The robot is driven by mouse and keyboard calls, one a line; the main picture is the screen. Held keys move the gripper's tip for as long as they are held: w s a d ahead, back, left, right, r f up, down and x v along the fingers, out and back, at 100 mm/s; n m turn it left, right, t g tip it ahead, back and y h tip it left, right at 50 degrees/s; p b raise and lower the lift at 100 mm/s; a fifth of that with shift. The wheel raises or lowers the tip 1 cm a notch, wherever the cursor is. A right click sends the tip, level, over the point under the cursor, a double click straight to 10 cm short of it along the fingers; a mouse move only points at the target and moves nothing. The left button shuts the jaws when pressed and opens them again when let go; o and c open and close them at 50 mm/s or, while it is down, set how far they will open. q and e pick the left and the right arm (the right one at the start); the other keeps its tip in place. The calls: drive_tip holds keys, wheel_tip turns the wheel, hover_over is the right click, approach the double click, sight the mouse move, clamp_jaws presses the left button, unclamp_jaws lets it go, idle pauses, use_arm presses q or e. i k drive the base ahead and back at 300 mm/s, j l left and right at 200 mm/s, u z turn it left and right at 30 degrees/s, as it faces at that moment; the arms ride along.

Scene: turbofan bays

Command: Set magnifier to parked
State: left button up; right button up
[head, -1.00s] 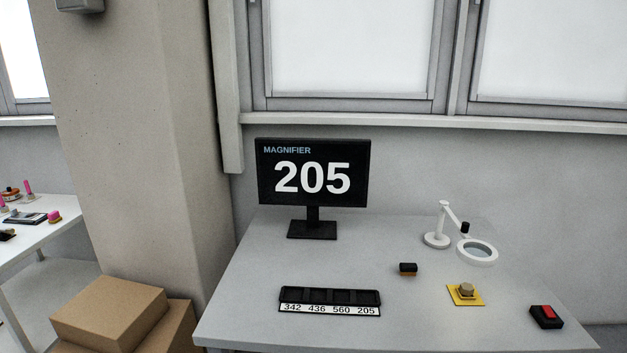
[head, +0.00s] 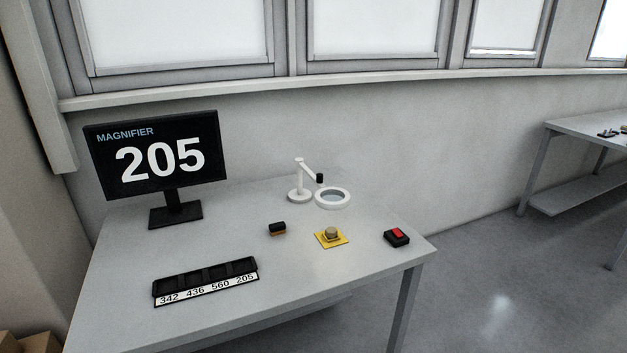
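The magnifier (head: 332,198) is a white ring lens on a white jointed arm with a round base (head: 299,196), at the back right of the grey table. A black knob sits on its arm near the ring. A black monitor (head: 160,158) at the back left reads "MAGNIFIER 205". A black tray (head: 206,280) with several slots stands at the front left, its label strip reading 342, 436, 560, 205. Neither of my grippers shows in the head view.
On the table (head: 310,278) are a small black and brown block (head: 277,229), a tan knob on a yellow plate (head: 331,236) and a black box with a red switch (head: 397,237). Another table (head: 585,128) stands far right. The floor between is clear.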

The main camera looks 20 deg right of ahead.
sight(324, 190)
drive_tip(key=i+l, duration=0.2)
drive_tip(key=l, duration=0.2)
drive_tip(key=i+l, duration=0.25)
drive_tip(key=l, duration=0.15)
drive_tip(key=i+l+u, duration=0.1)
drive_tip(key=l, duration=0.3)
drive_tip(key=i, duration=0.1)
